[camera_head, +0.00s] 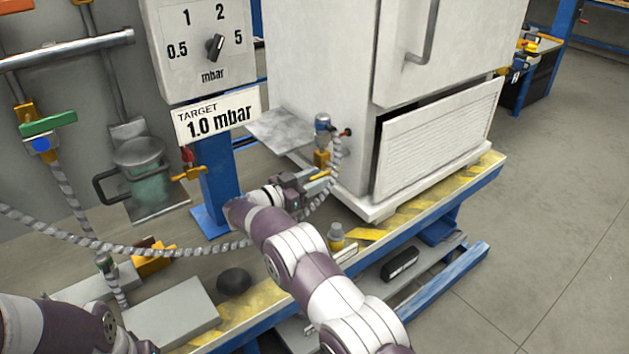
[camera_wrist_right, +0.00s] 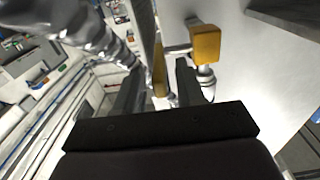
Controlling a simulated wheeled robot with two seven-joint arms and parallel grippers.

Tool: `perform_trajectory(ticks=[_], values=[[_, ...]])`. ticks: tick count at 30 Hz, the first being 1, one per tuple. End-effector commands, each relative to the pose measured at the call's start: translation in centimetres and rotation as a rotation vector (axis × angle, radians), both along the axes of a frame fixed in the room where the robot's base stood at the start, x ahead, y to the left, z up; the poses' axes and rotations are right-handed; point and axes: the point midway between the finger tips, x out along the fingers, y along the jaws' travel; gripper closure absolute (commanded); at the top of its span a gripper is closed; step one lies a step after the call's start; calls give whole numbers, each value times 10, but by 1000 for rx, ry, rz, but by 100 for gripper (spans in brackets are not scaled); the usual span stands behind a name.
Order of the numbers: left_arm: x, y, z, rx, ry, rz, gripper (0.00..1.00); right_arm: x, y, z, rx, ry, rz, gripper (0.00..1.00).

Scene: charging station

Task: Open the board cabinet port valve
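The white cabinet (camera_head: 320,70) stands on the bench. On its left side is a port fitting (camera_head: 323,124) with a blue-grey top, a yellow part (camera_head: 321,158) below it and a braided hose (camera_head: 335,170). My right gripper (camera_head: 318,180) is right at this fitting, just below the yellow part. In the right wrist view the fingers (camera_wrist_right: 158,92) are apart. A narrow yellow handle (camera_wrist_right: 159,74) shows between them, and contact cannot be made out. A yellow block (camera_wrist_right: 205,43) on a metal fitting is just beyond the right finger. My left gripper is out of view; only its arm shows at lower left.
A gauge panel (camera_head: 205,45) with a dial and a "TARGET 1.0 mbar" sign (camera_head: 217,115) stand left of the cabinet. A green pot (camera_head: 142,165), grey blocks (camera_head: 175,310) and a dark round object (camera_head: 234,281) are on the left. The hose crosses the bench.

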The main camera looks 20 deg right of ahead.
Motion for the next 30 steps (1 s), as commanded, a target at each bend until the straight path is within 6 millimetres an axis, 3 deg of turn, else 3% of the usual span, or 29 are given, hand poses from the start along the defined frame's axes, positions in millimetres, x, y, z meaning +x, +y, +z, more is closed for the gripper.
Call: perform_trajectory(ticks=[5, 8, 9, 20, 30], values=[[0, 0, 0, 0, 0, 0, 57, 0, 0, 0, 0, 0, 0, 65], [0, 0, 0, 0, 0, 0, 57, 0, 0, 0, 0, 0, 0, 98], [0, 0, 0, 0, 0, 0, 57, 0, 0, 0, 0, 0, 0, 100], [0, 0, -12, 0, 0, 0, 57, 0, 0, -7, -36, -14, -1, 100], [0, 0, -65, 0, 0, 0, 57, 0, -2, -29, -243, -90, -3, 100]])
